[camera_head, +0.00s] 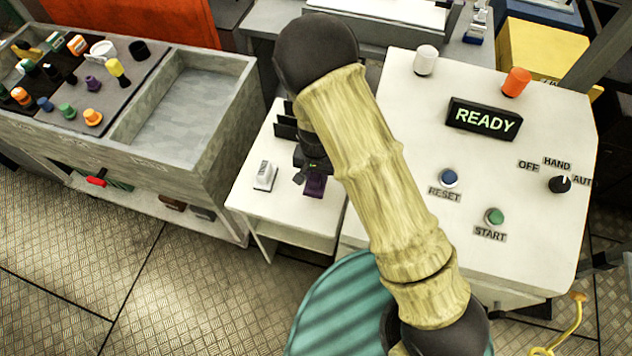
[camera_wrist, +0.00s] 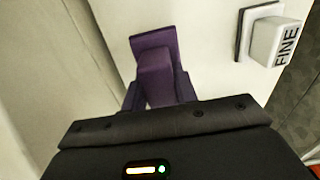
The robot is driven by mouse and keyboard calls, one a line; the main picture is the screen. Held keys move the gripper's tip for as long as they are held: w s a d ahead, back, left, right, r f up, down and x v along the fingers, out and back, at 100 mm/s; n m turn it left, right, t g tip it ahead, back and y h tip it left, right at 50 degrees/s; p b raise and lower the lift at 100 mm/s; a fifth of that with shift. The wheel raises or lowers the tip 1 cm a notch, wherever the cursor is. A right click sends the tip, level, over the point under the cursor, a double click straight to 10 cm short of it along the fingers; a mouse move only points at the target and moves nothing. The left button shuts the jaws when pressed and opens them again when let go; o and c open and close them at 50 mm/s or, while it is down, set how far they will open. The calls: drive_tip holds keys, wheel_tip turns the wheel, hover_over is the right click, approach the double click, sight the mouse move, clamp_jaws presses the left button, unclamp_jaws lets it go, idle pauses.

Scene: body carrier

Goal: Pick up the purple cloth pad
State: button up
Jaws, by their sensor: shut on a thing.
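The purple cloth pad (camera_head: 315,184) shows at the small white side table, below my gripper (camera_head: 306,172). In the wrist view the purple pad (camera_wrist: 156,72) stands out beyond the dark gripper body, with a flat wider end and a raised block in the middle. My gripper (camera_wrist: 158,92) is shut on the pad, with dark fingers at both of its sides. The near part of the pad is hidden by the gripper body. I cannot tell whether the pad touches the table top.
A white block marked FINE (camera_wrist: 278,42) on a dark base stands close to the right in the wrist view. Dark upright plates (camera_head: 285,122) stand behind my gripper. The white control panel (camera_head: 400,110) is at the right, a grey bench with a tray (camera_head: 215,135) at the left.

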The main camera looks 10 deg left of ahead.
drive_tip(key=shift+r+b, duration=0.3)
drive_tip(key=shift+r, duration=2.05)
drive_tip(key=o, duration=0.3)
clamp_jaws()
